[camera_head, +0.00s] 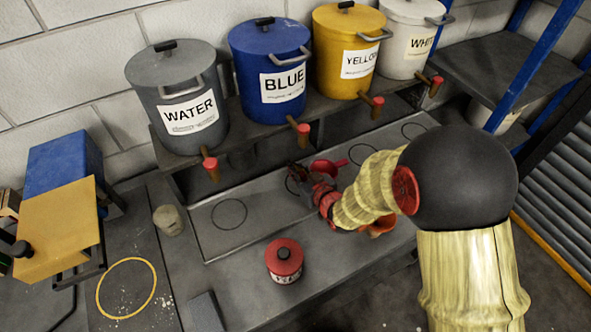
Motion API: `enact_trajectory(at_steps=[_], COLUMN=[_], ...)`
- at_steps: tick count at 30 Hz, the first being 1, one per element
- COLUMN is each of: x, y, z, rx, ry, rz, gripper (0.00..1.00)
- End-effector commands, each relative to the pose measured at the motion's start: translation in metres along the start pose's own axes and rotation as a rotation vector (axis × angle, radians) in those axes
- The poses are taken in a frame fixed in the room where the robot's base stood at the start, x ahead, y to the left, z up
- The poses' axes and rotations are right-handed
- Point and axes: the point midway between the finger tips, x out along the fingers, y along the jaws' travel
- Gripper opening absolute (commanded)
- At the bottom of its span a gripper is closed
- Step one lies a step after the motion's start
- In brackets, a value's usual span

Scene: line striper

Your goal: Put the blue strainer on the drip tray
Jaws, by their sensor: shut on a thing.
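My gripper (300,175) is low over the grey drip tray (262,196), near the ring marked in front of the blue container. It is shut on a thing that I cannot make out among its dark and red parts. A small red cup-shaped thing (328,168) shows just right of the gripper; I cannot tell whether they touch. No blue strainer can be made out. The tray has several marked rings, and the one at its left end (229,214) is bare.
Grey WATER (175,75), BLUE (262,55), YELLOW (340,30) and white (405,45) containers with red-ended taps stand above the tray. A red lidded pot (284,258) stands in front. An orange thing (382,233) is partly hidden by my arm.

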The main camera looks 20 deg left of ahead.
Motion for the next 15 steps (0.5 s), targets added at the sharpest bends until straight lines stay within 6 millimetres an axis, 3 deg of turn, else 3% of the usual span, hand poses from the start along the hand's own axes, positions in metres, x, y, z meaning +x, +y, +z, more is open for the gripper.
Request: enact_trajectory(at_steps=[11,12,15], x=[0.0020,0.0021,0.0017], y=[0.0004,0.0004,0.0004], z=[0.0038,0.0044,0.0034], rx=[-0.001,0.000,0.000], ry=[0.003,0.003,0.003], rz=[0.001,0.001,0.001], gripper=[0.00,0.10,0.15])
